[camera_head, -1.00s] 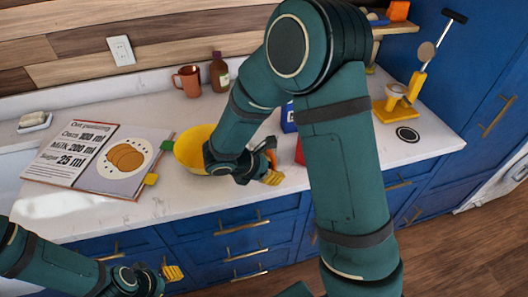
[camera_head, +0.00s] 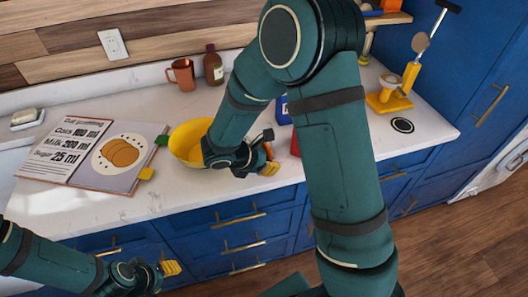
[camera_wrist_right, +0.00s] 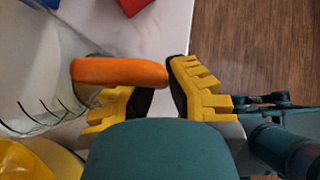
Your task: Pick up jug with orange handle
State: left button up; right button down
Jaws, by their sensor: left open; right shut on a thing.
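The jug (camera_wrist_right: 38,85) is clear with black measuring marks and an orange handle (camera_wrist_right: 118,71). In the right wrist view it stands at the left, partly cut off by the frame. My right gripper (camera_wrist_right: 160,92) has its yellow fingers on either side of the handle and is shut on it. In the head view my right gripper (camera_head: 268,160) is over the front of the counter, and my own arm hides most of the jug. My left gripper (camera_head: 165,270) is open and empty, low in front of the drawers.
A yellow bowl (camera_head: 184,146) stands beside the right gripper. An open recipe book (camera_head: 60,155) lies to the left. A brown mug (camera_head: 182,73) and a bottle (camera_head: 213,67) stand behind. A blue thing (camera_head: 283,110) and a red block (camera_wrist_right: 133,5) are near the jug.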

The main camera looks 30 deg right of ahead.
aim_at(270, 151)
notch_tip(270, 151, up, 10)
jog(key=shift+r+p, duration=0.1)
jog(key=shift+p, duration=0.75)
pick_arm(q)
notch_tip(270, 151, up, 2)
jog(key=shift+w, duration=0.15)
